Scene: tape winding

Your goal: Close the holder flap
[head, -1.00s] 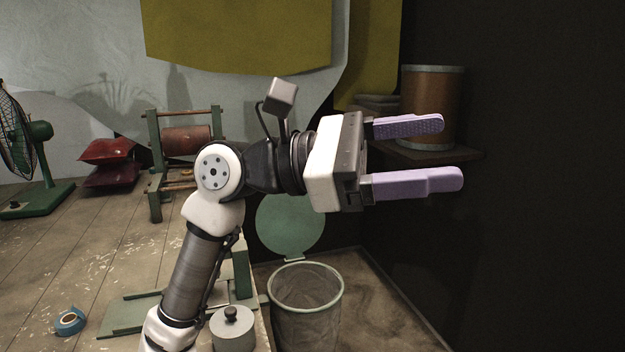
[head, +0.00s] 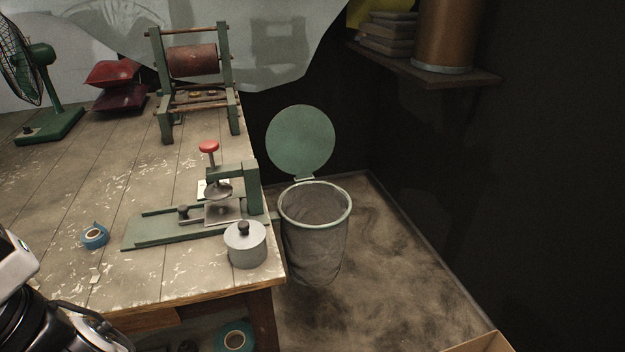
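The holder (head: 316,224) is a round pale-green rim with a grey bag hanging in it, beside the right edge of the workbench. Its flap (head: 301,142) is a round green disc, open and standing up behind the rim on a small hinge tab (head: 304,177). The holder's mouth is uncovered, and I see nothing lying in the part of the bag that shows. Part of my arm shows at the lower left corner, well away from the flap. My gripper's fingers are outside the view.
On the workbench (head: 60,200) stand a green press (head: 252,188), a lidded grey pot (head: 246,246) near the holder, a blue tape roll (head: 95,236) and a winding frame (head: 192,62). A shelf (head: 420,70) juts from the dark wall. A box edge (head: 482,344) shows bottom right.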

